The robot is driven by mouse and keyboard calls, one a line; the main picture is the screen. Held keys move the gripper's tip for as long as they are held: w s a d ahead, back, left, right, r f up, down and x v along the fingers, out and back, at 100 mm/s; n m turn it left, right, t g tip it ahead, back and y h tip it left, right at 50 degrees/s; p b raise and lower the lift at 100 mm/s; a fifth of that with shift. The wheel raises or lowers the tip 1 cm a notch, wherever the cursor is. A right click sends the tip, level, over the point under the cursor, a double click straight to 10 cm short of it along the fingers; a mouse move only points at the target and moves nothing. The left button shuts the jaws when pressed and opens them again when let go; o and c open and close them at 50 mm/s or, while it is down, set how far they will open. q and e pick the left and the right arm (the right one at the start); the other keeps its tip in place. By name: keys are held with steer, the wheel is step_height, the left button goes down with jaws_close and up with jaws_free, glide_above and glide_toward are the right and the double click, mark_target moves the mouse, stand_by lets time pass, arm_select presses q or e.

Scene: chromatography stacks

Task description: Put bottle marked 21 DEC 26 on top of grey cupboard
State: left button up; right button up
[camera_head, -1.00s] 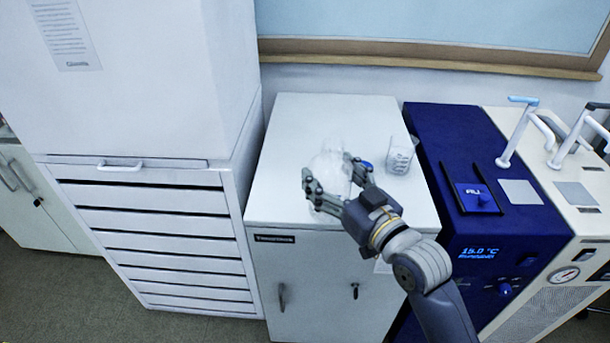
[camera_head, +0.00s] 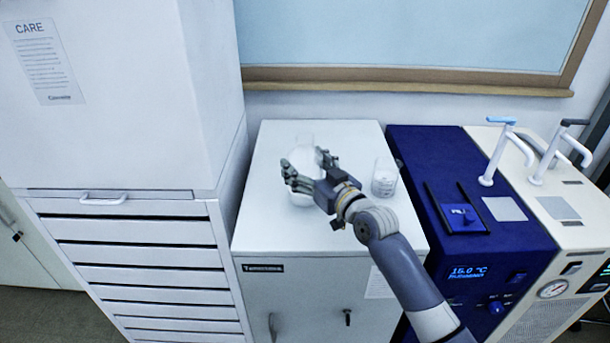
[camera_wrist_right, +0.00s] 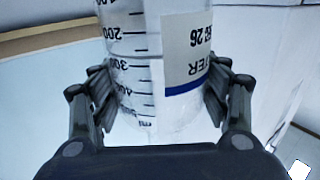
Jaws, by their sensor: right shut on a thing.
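A clear bottle (camera_head: 303,158) with a white label is in my right gripper (camera_head: 309,168), above or on the top of the light grey cupboard (camera_head: 268,215). In the right wrist view the bottle (camera_wrist_right: 135,50) shows black volume marks and a label with a blue stripe. The label text is upside down and cut off; "26" can be read, the rest of the date only in part. The right gripper's fingers (camera_wrist_right: 160,92) close on it from both sides. I cannot tell whether the bottle's base touches the cupboard top. My left gripper is not in view.
A small glass beaker (camera_head: 385,178) stands on the cupboard top, right of the bottle. A blue device (camera_head: 420,160) and a cream device (camera_head: 590,200) stand to the right. A tall white drawer cabinet (camera_head: 140,225) rises to the left. A wood-framed board (camera_head: 400,80) hangs behind.

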steer(key=shift+w+a, duration=0.1)
steer(key=shift+w, duration=0.35)
step_height(320, 180, down, 3)
steer(key=shift+f, duration=0.1)
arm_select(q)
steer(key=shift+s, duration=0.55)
arm_select(e)
steer(key=shift+f, duration=0.2)
steer(key=o, duration=1.7)
steer(key=shift+s+f, duration=0.1)
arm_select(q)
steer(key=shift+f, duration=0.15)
